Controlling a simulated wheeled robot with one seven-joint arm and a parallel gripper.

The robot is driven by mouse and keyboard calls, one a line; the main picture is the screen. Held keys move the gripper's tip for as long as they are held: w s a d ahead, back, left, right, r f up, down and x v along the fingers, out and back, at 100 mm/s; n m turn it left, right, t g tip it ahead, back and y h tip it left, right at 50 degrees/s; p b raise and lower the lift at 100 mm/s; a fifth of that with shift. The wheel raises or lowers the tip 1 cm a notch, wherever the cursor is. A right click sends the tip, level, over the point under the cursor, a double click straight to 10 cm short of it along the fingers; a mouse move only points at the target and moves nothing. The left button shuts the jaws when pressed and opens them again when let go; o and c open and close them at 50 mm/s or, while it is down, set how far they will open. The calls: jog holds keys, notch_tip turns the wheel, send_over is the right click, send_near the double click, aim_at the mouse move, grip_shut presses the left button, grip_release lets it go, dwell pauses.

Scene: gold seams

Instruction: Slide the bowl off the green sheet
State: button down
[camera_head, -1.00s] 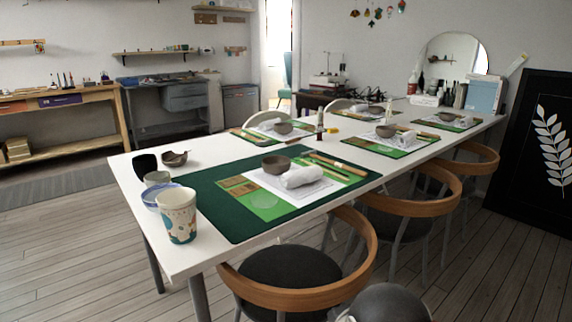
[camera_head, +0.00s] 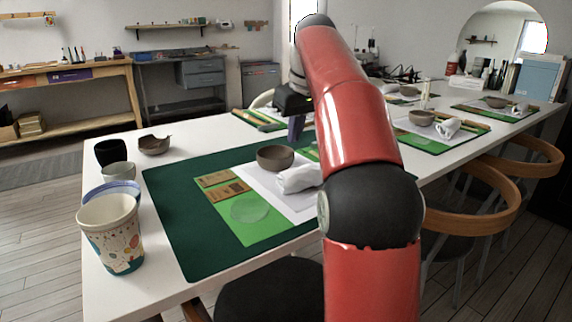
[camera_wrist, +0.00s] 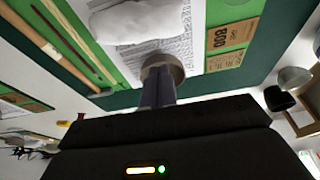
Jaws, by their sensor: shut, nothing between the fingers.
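A small grey-brown bowl (camera_head: 275,158) stands upright at the far edge of the white printed paper on the bright green sheet (camera_head: 262,232). It also shows in the wrist view (camera_wrist: 165,62), partly covered by my fingers. My gripper (camera_head: 295,138) is shut and empty, its fingers pointing down at the bowl's far right side. In the wrist view my fingertips (camera_wrist: 158,84) overlap the bowl; I cannot tell whether they touch it. My arm hides the right part of the sheet.
A dark green mat (camera_head: 175,205) lies under the sheet. A rolled white cloth (camera_head: 298,178) lies right beside the bowl. A patterned cup (camera_head: 110,235), blue bowl (camera_head: 112,190), black cup (camera_head: 112,152) and broken bowl (camera_head: 153,145) stand at left. The mat left of the sheet is clear.

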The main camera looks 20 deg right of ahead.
aim_at(290, 162)
jog(key=shift+w+d, duration=0.4)
jog(key=shift+f, duration=0.25)
jog(key=b+x, duration=0.3)
jog(key=x, duration=0.6)
jog(key=shift+f+b, duration=0.2)
jog(key=shift+b, duration=0.1)
jog(key=shift+w, duration=0.1)
